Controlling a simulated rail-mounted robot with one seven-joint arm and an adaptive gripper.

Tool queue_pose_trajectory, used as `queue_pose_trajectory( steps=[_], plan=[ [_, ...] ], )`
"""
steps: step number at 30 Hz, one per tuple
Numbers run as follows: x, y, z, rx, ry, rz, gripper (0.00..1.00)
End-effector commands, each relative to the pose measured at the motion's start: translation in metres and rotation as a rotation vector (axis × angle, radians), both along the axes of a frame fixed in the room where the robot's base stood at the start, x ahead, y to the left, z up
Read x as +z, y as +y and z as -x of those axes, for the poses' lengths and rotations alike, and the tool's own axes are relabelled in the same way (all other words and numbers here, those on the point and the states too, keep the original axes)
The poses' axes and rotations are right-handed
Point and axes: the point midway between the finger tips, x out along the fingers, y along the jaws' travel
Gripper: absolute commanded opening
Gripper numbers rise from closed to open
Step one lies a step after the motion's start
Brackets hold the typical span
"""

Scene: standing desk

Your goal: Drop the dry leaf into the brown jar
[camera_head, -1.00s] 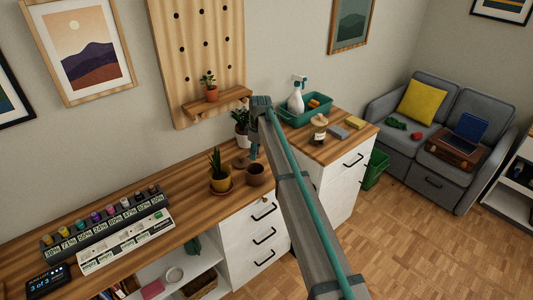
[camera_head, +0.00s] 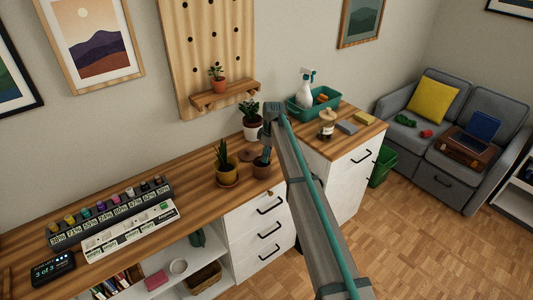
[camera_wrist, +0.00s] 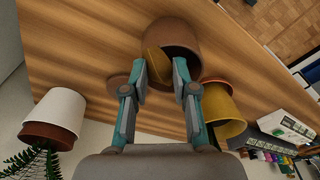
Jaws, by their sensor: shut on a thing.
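The brown jar (camera_head: 261,171) stands open on the desk, right of the yellow plant pot. In the wrist view the jar (camera_wrist: 183,32) is just beyond my fingertips, with its mouth facing them. My gripper (camera_head: 266,156) is at the jar's mouth, pointing down. In the wrist view my gripper (camera_wrist: 164,76) is shut on the dry leaf (camera_wrist: 154,60), a tan-gold shape between the fingertips. The leaf overlaps the jar's mouth; how deep it sits is unclear. In the head view my arm hides the leaf.
The yellow pot (camera_head: 227,178) with a spiky plant stands close left of the jar. A round brown lid (camera_wrist: 117,86) lies beside the jar. A white pot (camera_head: 253,129) is behind. A small tan spot (camera_head: 270,191) shows at the desk's front edge, too small to identify.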

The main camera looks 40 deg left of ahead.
Motion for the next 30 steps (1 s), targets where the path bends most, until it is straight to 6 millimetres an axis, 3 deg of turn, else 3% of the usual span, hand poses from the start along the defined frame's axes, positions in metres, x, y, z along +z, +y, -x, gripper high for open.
queue_pose_trajectory(
  steps=[6, 7, 12, 23, 30],
  plan=[
    [0.000, 0.000, 0.000, 0.000, 0.000, 0.000, 0.18],
    [0.000, 0.000, 0.000, 0.000, 0.000, 0.000, 0.29],
    [0.000, 0.000, 0.000, 0.000, 0.000, 0.000, 0.57],
    [0.002, 0.000, 0.000, 0.000, 0.000, 0.000, 0.57],
    [0.030, -0.003, -0.002, 0.000, -0.002, -0.002, 0.57]
  ],
)
